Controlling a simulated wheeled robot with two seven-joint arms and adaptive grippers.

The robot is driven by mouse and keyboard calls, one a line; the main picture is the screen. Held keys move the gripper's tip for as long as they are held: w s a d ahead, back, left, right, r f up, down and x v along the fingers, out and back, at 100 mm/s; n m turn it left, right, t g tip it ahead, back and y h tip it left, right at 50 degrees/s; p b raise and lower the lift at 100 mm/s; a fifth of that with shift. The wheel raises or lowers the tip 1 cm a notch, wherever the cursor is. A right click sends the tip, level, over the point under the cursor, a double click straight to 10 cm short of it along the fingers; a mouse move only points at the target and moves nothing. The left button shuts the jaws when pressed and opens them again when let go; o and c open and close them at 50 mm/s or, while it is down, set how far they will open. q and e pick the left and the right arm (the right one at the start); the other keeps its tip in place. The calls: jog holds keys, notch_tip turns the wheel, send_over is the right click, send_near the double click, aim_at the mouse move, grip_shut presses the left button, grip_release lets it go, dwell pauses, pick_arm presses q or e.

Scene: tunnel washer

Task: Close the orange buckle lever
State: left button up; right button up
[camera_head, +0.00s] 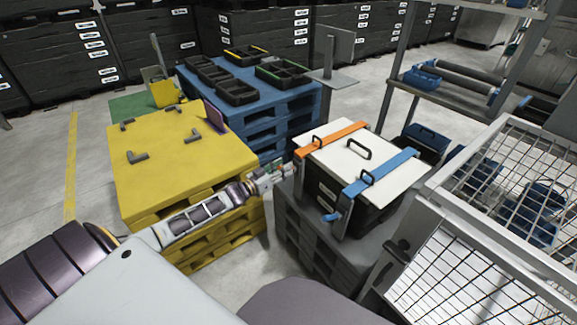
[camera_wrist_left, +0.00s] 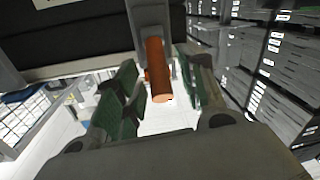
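The orange buckle lever (camera_wrist_left: 158,72) is a short orange cylinder on a grey bracket at the box's side; it points toward the camera in the left wrist view. My left gripper (camera_wrist_left: 160,98) is open, its green-padded fingers on either side of the lever, with no clear grip on it. In the head view the left gripper (camera_head: 284,173) is beside the near-left side of the black box (camera_head: 347,205), below the end of the orange strap (camera_head: 332,138). It hides the lever there. My right gripper is not in view.
The box has a white lid (camera_head: 385,170) and a blue strap (camera_head: 382,171) with a blue lever (camera_head: 333,217). It stands on a dark pallet stack (camera_head: 310,248).

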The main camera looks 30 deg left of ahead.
pick_arm(q)
jog(key=shift+b+x, duration=0.45)
jog(key=shift+x, duration=1.35)
grip_shut()
